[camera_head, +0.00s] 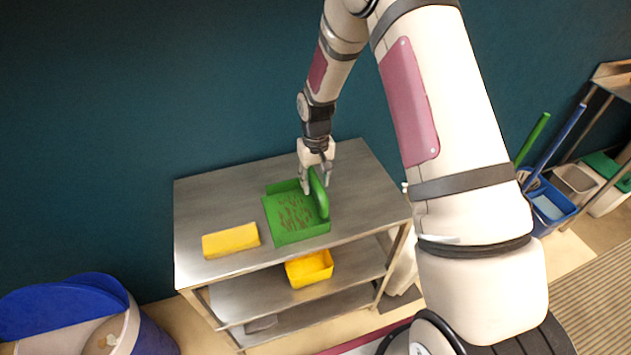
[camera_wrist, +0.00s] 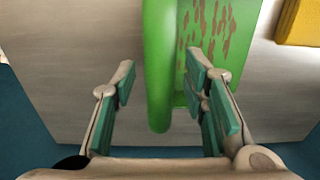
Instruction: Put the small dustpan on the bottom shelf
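The small dustpan (camera_head: 291,217) is green with brown smears in its pan and lies on the top of a metal shelf unit (camera_head: 215,195). Its upright green handle (camera_head: 319,196) is on the right side of the pan. My gripper (camera_head: 316,185) is over the handle, pointing down. In the wrist view my gripper (camera_wrist: 163,88) is open, with the green handle (camera_wrist: 158,70) between its fingers and a visible gap at the left finger. The right finger overlaps the stained pan (camera_wrist: 222,35). The bottom shelf (camera_head: 315,313) is partly hidden below the upper levels.
A yellow block (camera_head: 231,241) lies left of the dustpan. A yellow tub (camera_head: 310,268) stands on the middle shelf. A grey item (camera_head: 262,324) sits on the bottom shelf. A blue-lidded bin (camera_head: 65,305) is at lower left; blue buckets (camera_head: 550,207) stand at right.

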